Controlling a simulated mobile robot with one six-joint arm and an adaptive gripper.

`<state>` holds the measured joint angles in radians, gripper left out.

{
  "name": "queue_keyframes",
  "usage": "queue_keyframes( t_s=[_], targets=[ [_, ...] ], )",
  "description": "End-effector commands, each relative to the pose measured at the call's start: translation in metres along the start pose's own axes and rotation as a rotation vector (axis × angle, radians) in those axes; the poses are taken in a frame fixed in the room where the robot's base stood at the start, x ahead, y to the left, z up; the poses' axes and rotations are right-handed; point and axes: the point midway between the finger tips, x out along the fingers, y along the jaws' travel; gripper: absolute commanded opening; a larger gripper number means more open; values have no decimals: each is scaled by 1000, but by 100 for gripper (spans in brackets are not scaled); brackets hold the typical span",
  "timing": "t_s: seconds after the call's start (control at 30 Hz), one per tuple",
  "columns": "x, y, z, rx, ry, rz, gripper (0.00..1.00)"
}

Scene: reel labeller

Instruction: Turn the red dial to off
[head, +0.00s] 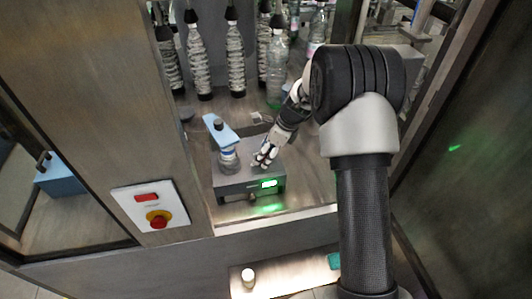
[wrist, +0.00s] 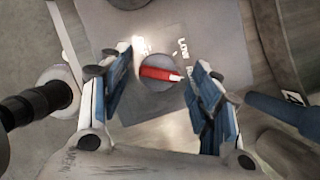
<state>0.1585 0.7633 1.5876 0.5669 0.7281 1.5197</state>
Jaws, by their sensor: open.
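The red dial (wrist: 158,73) shows in the wrist view as a red bar across a round grey knob on a grey plate. Its white-tipped end points right. White lettering beside the knob includes what reads as "LOW"; other marks are blurred. My gripper (wrist: 163,78) is open, with one blue-padded finger on each side of the knob and gaps between. In the head view my gripper (head: 264,157) is over the top of a grey box (head: 232,187), and I cannot make out the dial there.
A small bottle (head: 229,160) under a blue arm (head: 216,131) stands left of my gripper. A lit green display (head: 269,183) is on the box front. Several bottles stand behind. A red stop button (head: 158,219) is on the left panel. Metal frame posts flank the opening.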

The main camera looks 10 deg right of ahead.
Motion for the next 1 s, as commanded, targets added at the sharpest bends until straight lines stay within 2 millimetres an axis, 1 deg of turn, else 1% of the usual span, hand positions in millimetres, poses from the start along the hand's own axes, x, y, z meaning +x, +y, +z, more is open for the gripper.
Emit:
queue_keyframes(
  t_s=[0.1, 0.33, 1.0],
  targets=[
    [3, 0, 0, 0, -1, -2, 58],
    [3, 0, 0, -1, -1, -1, 57],
    [3, 0, 0, -1, 0, -1, 13]
  ],
)
